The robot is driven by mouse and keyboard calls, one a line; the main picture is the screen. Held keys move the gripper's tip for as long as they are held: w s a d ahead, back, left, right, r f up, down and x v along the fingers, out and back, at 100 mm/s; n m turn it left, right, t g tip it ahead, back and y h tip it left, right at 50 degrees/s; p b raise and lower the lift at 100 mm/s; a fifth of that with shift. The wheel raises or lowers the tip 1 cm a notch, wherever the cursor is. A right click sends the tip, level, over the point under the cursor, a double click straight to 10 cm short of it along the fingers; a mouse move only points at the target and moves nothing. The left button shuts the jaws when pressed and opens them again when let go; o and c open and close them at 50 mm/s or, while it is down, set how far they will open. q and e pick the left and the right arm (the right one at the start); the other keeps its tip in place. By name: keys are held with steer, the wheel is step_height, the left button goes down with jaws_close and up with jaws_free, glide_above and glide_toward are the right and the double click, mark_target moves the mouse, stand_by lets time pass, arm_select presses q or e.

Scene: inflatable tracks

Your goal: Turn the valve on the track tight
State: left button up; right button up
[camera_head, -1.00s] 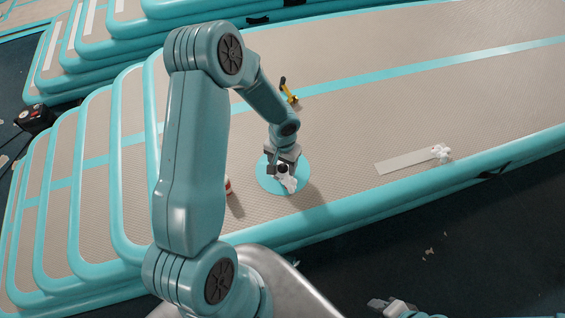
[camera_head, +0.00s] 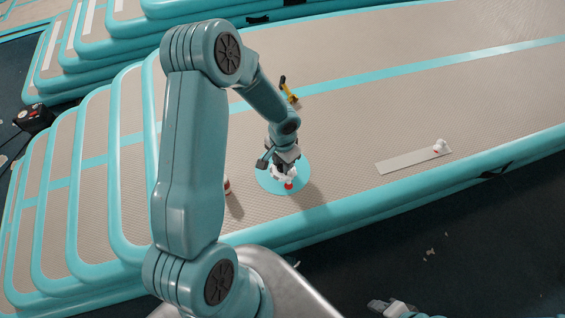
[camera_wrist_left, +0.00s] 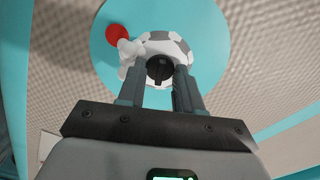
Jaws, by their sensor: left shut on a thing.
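The valve (camera_wrist_left: 172,44) is a white and grey round fitting with a dark centre, set on a teal round patch (camera_head: 264,182) on the beige track. A red cap (camera_wrist_left: 117,33) shows beside it at the upper left in the left wrist view, next to a white side piece. The red part also shows in the head view, just below my gripper.
A yellow and black tool (camera_head: 288,90) lies on the track behind my left arm. A small white piece (camera_head: 440,146) sits at the end of a grey strip (camera_head: 405,161) at right. A red and white item (camera_head: 227,186) is partly hidden by my arm.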

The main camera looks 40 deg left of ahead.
arm_select(q)
steer(key=m, duration=0.3)
steer(key=shift+m, duration=0.3)
steer(key=shift+w+m, duration=0.1)
steer(key=shift+m, duration=1.9)
steer(key=o, duration=1)
steer(key=shift+o, duration=0.2)
step_height(320, 180, up, 16)
steer(key=p, duration=0.3)
steer(key=shift+r, duration=0.2)
